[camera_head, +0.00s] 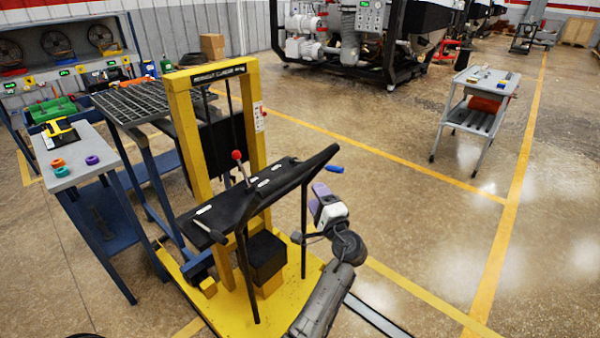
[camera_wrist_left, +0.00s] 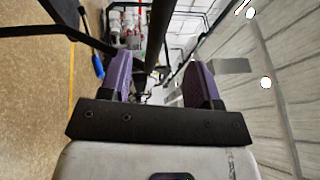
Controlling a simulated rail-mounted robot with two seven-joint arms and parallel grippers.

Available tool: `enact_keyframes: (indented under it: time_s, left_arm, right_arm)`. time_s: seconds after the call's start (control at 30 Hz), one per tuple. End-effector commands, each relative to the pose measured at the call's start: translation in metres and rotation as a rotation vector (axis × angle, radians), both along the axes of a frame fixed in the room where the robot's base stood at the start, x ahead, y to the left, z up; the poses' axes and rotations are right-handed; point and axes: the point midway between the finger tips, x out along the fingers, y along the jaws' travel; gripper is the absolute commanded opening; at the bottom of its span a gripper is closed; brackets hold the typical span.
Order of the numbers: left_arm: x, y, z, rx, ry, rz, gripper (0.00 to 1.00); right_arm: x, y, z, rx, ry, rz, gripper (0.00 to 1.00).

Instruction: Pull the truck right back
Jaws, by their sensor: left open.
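The truck is a yellow lift truck with an upright yellow mast (camera_head: 257,125), a yellow base (camera_head: 285,295) and a black push-handle frame (camera_head: 292,172) facing me. A lever with a red knob (camera_head: 237,155) and a blue grip (camera_head: 334,169) show by the handle. My left gripper (camera_head: 322,192), with purple fingers, is just right of the handle frame in the head view. In the left wrist view the gripper (camera_wrist_left: 160,78) is open, and a black bar (camera_wrist_left: 157,40) shows between its fingers. I cannot tell whether they touch it. My right gripper is not in view.
A blue-legged table with a grey top (camera_head: 75,155) stands left of the truck, holding small coloured rings. A black grate (camera_head: 140,100) lies behind it. A grey cart (camera_head: 475,110) stands at the right. The floor right of the truck is clear, with yellow lines.

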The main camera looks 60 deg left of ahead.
Motion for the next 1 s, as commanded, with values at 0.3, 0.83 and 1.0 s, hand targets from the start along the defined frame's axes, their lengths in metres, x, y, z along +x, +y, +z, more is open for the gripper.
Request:
enact_keyframes:
  time_s: [0.3,0.83,1.0]
  left_arm:
    - [0.006,0.060,0.010,-0.001,-0.003,0.002,0.57]
    - [0.011,0.108,0.019,-0.002,-0.004,0.000,0.57]
    - [0.011,0.109,0.020,-0.003,-0.004,0.000,0.57]
  right_arm:
    - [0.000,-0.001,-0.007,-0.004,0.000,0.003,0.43]
    - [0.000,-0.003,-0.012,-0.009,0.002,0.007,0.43]
    - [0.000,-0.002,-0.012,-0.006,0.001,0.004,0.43]
